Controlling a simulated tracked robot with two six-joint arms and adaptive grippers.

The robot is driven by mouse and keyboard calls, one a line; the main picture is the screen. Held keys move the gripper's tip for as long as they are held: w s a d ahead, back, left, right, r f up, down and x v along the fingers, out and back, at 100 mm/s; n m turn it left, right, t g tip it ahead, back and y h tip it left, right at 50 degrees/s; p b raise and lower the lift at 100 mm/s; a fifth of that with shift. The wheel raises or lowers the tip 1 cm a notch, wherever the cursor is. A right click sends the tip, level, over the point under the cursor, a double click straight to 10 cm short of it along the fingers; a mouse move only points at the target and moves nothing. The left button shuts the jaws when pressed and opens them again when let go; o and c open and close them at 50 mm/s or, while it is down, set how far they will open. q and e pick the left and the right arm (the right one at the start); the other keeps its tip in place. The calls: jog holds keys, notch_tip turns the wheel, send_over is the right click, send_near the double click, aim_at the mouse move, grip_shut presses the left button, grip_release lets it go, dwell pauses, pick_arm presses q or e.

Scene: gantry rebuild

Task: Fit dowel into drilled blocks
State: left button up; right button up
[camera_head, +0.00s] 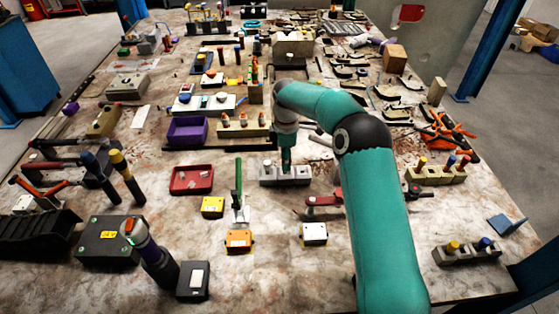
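My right arm comes in from the lower right. Its gripper (286,160) points down over a grey drilled block (302,173) in the middle of the table. The gripper is small and dark here, and its fingers cannot be made out. I cannot tell whether it holds a dowel or touches the block. Another grey block (467,255) at the lower right carries a yellow-topped and a blue-topped dowel. A tan block (425,177) at the right carries several coloured dowels. A pale block (246,131) behind the gripper has several upright pegs. My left gripper is not in view.
The stained table is crowded. A purple bin (188,131), a red tray (192,180), an orange box (239,241), a white box (314,234) and a red-handled clamp (322,200) stand near the gripper. A black box (108,243) stands at the left. The front middle is fairly clear.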

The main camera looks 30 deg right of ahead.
jog(key=shift+r, duration=0.1)
notch_tip(320, 180, up, 12)
dwell(0.7)
jog(key=shift+f, duration=0.2)
dwell(0.3)
